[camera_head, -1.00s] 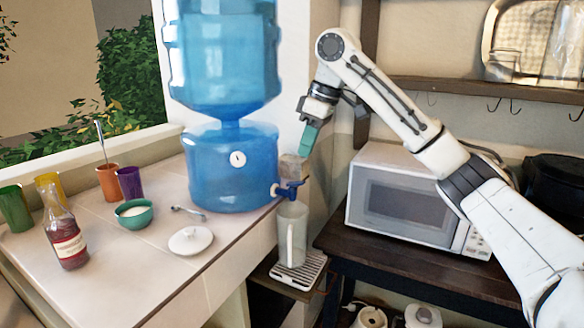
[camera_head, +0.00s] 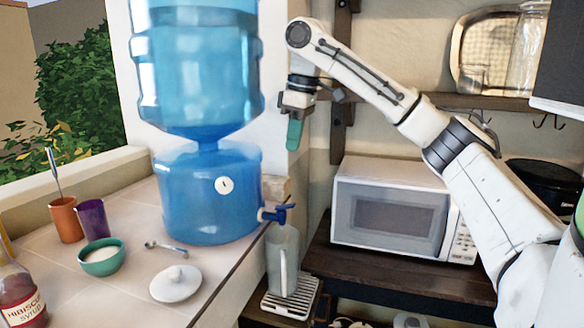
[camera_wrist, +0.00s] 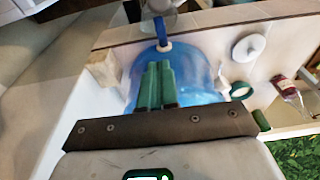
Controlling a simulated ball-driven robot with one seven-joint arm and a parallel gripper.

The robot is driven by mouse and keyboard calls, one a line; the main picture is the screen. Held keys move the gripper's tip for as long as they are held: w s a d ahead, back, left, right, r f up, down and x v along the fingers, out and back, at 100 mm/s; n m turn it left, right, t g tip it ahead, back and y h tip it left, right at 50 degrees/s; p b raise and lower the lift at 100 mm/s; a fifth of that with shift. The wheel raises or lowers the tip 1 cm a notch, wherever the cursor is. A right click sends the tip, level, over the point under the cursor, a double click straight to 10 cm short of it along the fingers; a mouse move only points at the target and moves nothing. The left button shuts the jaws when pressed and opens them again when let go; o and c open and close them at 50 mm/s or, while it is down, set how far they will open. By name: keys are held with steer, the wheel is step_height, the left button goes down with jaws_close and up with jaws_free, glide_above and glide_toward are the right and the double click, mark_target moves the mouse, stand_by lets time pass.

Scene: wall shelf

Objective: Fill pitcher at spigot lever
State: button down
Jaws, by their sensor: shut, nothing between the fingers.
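The blue spigot lever (camera_head: 279,211) sticks out from the right side of the blue water dispenser (camera_head: 208,190). It also shows near the top of the wrist view (camera_wrist: 160,30). The clear pitcher (camera_head: 283,258) stands upright under the spigot on a slatted drip tray (camera_head: 303,295). Its contents cannot be made out. My gripper (camera_head: 295,135) is above the spigot, pointing down, and apart from it. In the wrist view its green fingers (camera_wrist: 157,80) are together and empty, over the dispenser.
A white lid (camera_head: 175,284), a spoon (camera_head: 165,249) and a green bowl (camera_head: 102,257) lie on the tiled counter. A syrup bottle (camera_head: 22,298) is at front left. A microwave (camera_head: 395,209) stands right of the pitcher. A wall shelf (camera_head: 460,101) is behind my arm.

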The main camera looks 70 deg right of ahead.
glide_above(292, 205)
steer(key=w, duration=0.1)
step_height(292, 205, down, 9)
steer(key=shift+d+f, duration=0.1)
steer(key=shift+s+f+p, duration=0.2)
steer(key=shift+s+f, duration=0.05)
steer(key=shift+f, duration=0.75)
steer(key=shift+s+f+p, duration=0.15)
steer(key=shift+s+f, duration=0.1)
steer(key=shift+f, duration=0.7)
steer(key=shift+s+f+t+b, duration=0.35)
steer(key=shift+t+b, duration=0.2)
steer(key=shift+t, duration=0.25)
steer(key=f+t+b, duration=0.1)
steer(key=t, duration=0.1)
steer(key=s+t+b, duration=0.1)
steer(key=t+b, duration=0.1)
steer(key=shift+s+d+f, duration=0.1)
steer(key=shift+s+f, duration=0.05)
steer(key=shift+f, duration=0.25)
stand_by(3.8)
